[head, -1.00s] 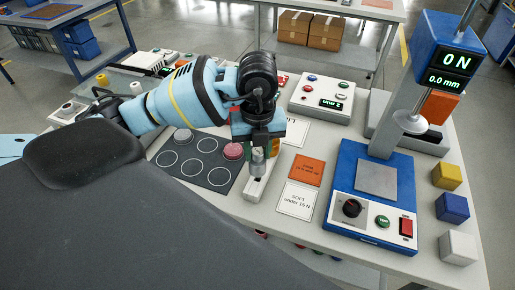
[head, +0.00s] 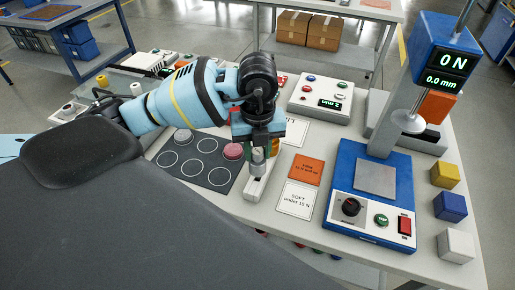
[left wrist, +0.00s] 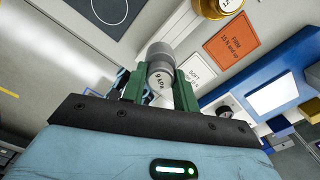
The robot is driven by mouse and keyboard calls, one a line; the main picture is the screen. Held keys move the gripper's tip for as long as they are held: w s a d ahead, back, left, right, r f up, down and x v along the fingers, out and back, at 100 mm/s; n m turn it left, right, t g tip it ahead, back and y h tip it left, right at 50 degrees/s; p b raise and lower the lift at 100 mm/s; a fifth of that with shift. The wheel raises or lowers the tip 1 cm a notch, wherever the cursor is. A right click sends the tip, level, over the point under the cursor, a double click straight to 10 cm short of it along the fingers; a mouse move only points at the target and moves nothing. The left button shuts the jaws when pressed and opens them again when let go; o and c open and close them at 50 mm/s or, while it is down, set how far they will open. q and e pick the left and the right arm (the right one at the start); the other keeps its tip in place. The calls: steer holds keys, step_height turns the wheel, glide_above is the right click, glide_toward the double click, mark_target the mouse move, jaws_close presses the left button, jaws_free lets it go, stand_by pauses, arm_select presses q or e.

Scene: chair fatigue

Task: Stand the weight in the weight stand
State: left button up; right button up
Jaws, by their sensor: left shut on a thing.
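The weight (head: 258,163) is a small grey metal cylinder. It also shows in the left wrist view (left wrist: 160,66), with dark lettering on its side. My left gripper (head: 262,148) is shut on the weight, its green fingers on either side of it in the left wrist view (left wrist: 160,85). The weight is upright in the head view, at the far part of a narrow white block (head: 255,189) that looks like the weight stand. I cannot tell whether the weight touches the block or sits in it. My right gripper is not in view.
An orange card (head: 306,169) and a white card (head: 298,200) lie to the right.

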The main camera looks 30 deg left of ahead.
mark_target(257, 160)
arm_select(q)
steer(key=shift+r, duration=0.15)
stand_by(0.4)
steer(key=shift+f, duration=0.75)
steer(key=shift+f, duration=1.05)
steer(key=o, duration=1)
steer(key=shift+f, duration=0.1)
step_height(257, 160, up, 8)
steer(key=shift+f, duration=0.1)
